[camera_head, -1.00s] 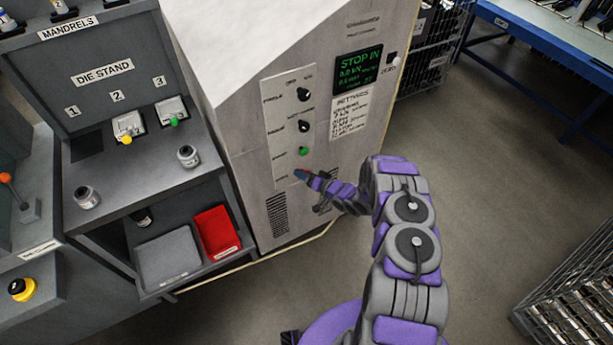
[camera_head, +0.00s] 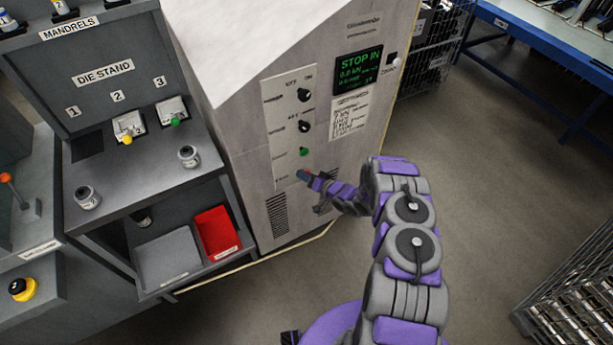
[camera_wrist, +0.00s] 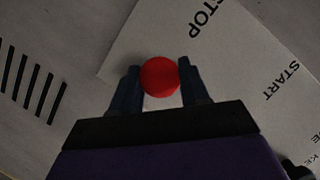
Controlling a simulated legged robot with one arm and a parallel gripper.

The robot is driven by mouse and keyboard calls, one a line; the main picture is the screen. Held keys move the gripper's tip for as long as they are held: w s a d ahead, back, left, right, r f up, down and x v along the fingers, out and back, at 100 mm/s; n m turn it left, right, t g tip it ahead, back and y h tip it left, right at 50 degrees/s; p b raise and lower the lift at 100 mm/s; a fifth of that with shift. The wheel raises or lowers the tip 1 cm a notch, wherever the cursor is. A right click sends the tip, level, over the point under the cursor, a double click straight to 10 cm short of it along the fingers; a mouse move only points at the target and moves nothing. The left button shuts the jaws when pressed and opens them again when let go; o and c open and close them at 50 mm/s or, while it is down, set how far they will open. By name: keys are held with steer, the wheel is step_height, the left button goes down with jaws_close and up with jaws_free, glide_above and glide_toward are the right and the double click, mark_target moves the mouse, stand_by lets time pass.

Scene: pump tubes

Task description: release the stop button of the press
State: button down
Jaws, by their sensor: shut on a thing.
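The red stop button (camera_wrist: 160,77) sits between the two dark fingers of my gripper (camera_wrist: 160,88) in the wrist view, below the word STOP on the pale panel. The fingers are shut on its sides. In the head view, my gripper (camera_head: 308,178) is at the lower part of the control panel (camera_head: 282,85) on the press (camera_head: 235,115), and a little red shows at its tip. The display (camera_head: 358,70) on the press reads STOP IN in green.
A green start button (camera_head: 304,152) and two black knobs (camera_head: 304,95) are above the stop button. A die stand (camera_head: 110,72) is left of the press, with a red tray (camera_head: 217,230) below.

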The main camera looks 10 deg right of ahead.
steer(key=shift+s+d, duration=0.3)
steer(key=shift+s, duration=0.4)
steer(key=c, duration=0.6)
jaws_free()
steer(key=shift+f, duration=0.1)
steer(key=p+v, duration=0.3)
steer(key=v, duration=1.4)
steer(key=shift+s+d+f, duration=0.1)
steer(key=shift+s+d, duration=0.05)
steer(key=shift+d, duration=0.1)
